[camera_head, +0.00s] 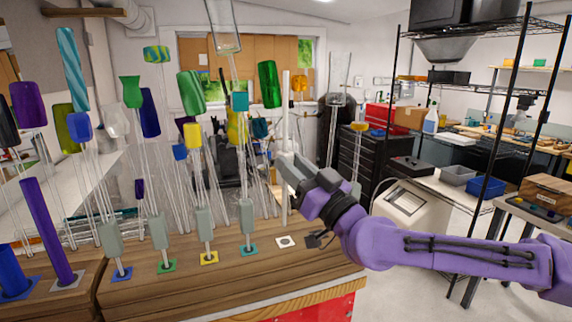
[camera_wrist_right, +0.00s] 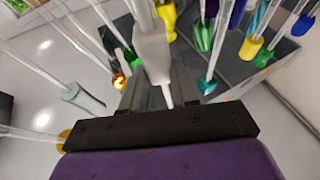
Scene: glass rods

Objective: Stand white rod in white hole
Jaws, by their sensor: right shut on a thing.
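The white rod (camera_head: 286,110) is long, pale and upright in the head view. My right gripper (camera_head: 287,163), on the purple arm, is shut on it near mid-length. The rod's lower end hangs a little above the white square with the dark hole (camera_head: 286,242), at the right end of the wooden bench top. In the right wrist view, the pale rod (camera_wrist_right: 152,50) sits between the fingers of my right gripper (camera_wrist_right: 160,95). The hole does not show in the right wrist view. My left gripper is not in view.
Rods with grey lower parts stand at blue (camera_head: 122,273), green (camera_head: 166,266), yellow (camera_head: 209,258) and teal (camera_head: 248,250) squares. A purple rod (camera_head: 48,235) and a blue one (camera_head: 12,270) stand at left. Many colour-topped glass rods crowd behind. Bench (camera_head: 225,280) front is clear.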

